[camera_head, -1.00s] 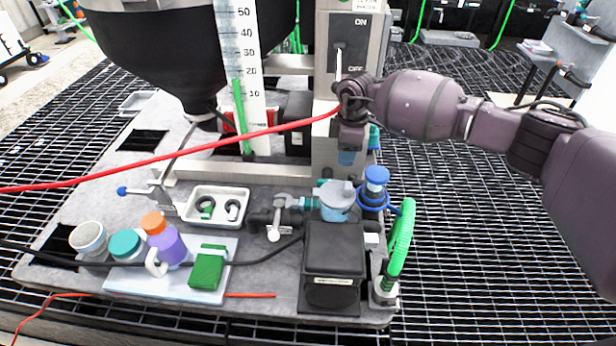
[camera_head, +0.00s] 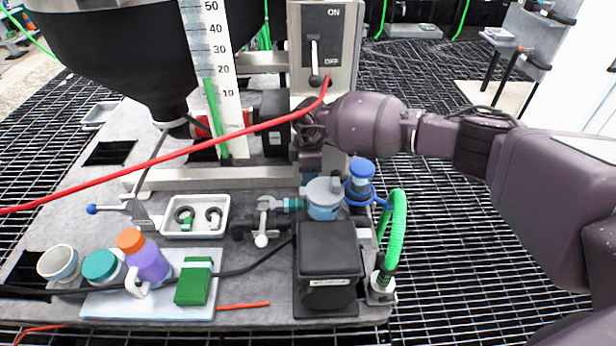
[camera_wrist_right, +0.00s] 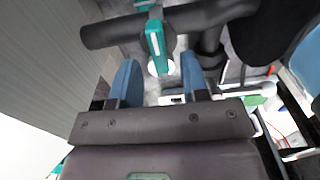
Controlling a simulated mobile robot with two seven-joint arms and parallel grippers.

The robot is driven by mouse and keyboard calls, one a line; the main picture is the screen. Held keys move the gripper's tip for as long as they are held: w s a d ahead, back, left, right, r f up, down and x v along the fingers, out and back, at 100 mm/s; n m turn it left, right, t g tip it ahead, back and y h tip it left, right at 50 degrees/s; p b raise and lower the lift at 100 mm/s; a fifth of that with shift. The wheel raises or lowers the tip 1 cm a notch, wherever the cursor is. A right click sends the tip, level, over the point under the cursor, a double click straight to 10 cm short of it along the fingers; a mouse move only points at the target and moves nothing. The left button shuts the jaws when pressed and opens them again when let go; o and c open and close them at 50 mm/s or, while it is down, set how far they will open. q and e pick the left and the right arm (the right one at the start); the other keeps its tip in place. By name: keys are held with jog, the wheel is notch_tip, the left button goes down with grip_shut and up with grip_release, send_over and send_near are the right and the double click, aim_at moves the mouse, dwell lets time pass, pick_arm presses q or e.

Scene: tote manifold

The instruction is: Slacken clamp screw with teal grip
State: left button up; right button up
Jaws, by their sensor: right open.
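The clamp screw's teal grip (camera_wrist_right: 155,42) shows in the right wrist view. It stands upright in the picture across a dark pipe (camera_wrist_right: 110,33), with a white round end at the bottom. My right gripper (camera_wrist_right: 160,78) is open, with one blue finger on each side of the grip's lower end and visible gaps between. In the head view my right gripper (camera_head: 309,165) is low in front of the grey column, above the grey-blue cup (camera_head: 323,198). The teal grip cannot be made out there, and the fingertips are hard to see. My left gripper is not in view.
A red hose (camera_head: 165,158) crosses above the board. A black box (camera_head: 328,250), a blue-capped fitting (camera_head: 361,172) and a green hose (camera_head: 397,230) stand close below and right of the gripper. A switch panel (camera_head: 322,45) is above. A white tray (camera_head: 170,228) lies left.

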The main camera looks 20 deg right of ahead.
jog(key=shift+f, duration=0.95)
grip_shut()
